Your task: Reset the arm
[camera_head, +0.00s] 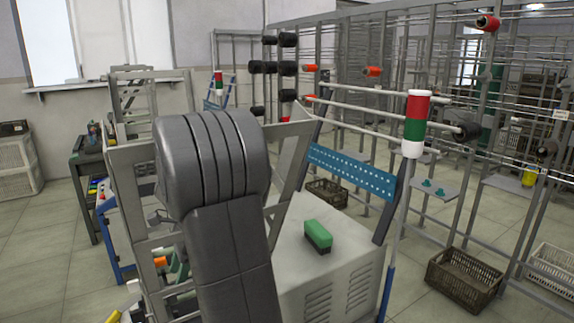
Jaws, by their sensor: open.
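My arm (228,240) rises from the bottom edge in the middle of the head view. Its rounded, ribbed dark grey joint is at the top, and it blocks part of the machine behind. My gripper does not show in this view, so I see nothing held.
Behind my arm stands a pale machine cabinet (318,285) with a green-topped block (318,236) on it. A red, white and green post (415,125) and a blue perforated panel (350,171) stand right. Metal racks (500,150) with bobbins fill the right. A brown crate (463,278) sits on the floor.

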